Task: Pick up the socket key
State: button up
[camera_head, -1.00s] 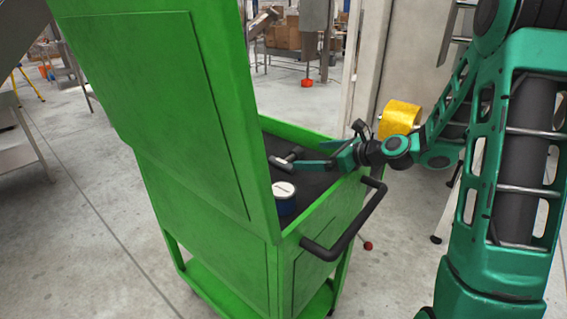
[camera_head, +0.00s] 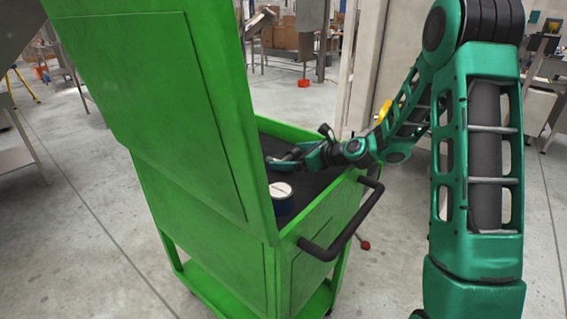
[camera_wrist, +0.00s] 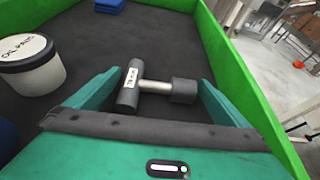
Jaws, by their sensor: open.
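The socket key (camera_wrist: 157,87), a T-shaped tool with a dark grip bar, a bright metal shank and a dark socket end, lies on the black top of the green cart. In the wrist view it is between and just ahead of the spread fingers of my gripper (camera_wrist: 155,92); I cannot tell whether either finger touches it. In the head view my gripper (camera_head: 291,160) is low over the cart top, and the key (camera_head: 281,163) is mostly hidden beside the fingers. The gripper is open and holds nothing.
A white-lidded tub (camera_wrist: 30,65), labelled "OIL PADS", stands left of the gripper on the cart top. A blue object (camera_wrist: 110,6) lies at the far end. The green cart's raised rim (camera_wrist: 232,75) runs along the right. A tall green panel (camera_head: 150,110) blocks the head view's left.

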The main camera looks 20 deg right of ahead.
jog(key=c, duration=1)
